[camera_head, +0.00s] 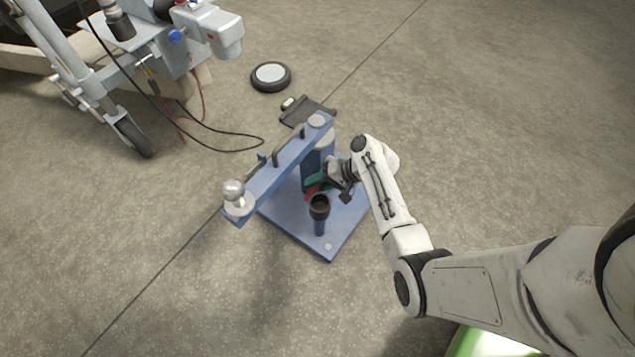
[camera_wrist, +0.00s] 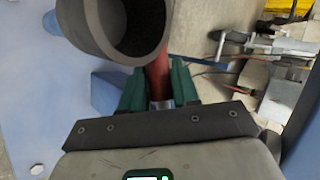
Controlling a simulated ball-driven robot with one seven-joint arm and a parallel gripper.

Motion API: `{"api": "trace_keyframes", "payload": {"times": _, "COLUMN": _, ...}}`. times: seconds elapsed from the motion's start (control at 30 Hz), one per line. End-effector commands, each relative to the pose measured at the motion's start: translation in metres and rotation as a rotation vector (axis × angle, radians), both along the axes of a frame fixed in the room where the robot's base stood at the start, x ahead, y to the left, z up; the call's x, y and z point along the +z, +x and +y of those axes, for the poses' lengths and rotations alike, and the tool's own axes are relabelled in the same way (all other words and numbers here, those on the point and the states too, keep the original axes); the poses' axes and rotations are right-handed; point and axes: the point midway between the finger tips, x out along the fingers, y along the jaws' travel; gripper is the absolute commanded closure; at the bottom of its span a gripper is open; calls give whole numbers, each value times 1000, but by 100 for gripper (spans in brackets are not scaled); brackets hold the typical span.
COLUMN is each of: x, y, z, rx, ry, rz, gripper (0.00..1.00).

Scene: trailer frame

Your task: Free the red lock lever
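The red lock lever (camera_wrist: 157,76) shows in the wrist view as a short red bar, its far end hidden behind a dark hollow cup. In the head view only a small red bit (camera_head: 312,191) shows, low on the blue stand (camera_head: 290,222). My gripper (camera_wrist: 158,84) has its green fingers on both sides of the red bar, with no clear gap, and looks shut on it. In the head view my gripper (camera_head: 320,181) reaches in from the right, under the blue beam (camera_head: 272,178) and beside the post.
The dark cup (camera_head: 319,206) stands on a blue post just in front of my gripper. A ball hitch (camera_head: 234,191) sits at the beam's left end. The floor at front left is clear.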

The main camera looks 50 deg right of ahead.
Motion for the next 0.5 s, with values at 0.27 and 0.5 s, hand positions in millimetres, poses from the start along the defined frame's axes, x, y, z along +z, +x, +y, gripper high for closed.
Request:
{"api": "trace_keyframes", "payload": {"times": 0.27, "x": 0, "y": 0, "z": 0, "rx": 0, "ry": 0, "rz": 0, "gripper": 100}}
{"api": "trace_keyframes", "payload": {"times": 0.5, "x": 0, "y": -1, "z": 0, "rx": -1, "ry": 0, "rz": 1, "gripper": 100}}
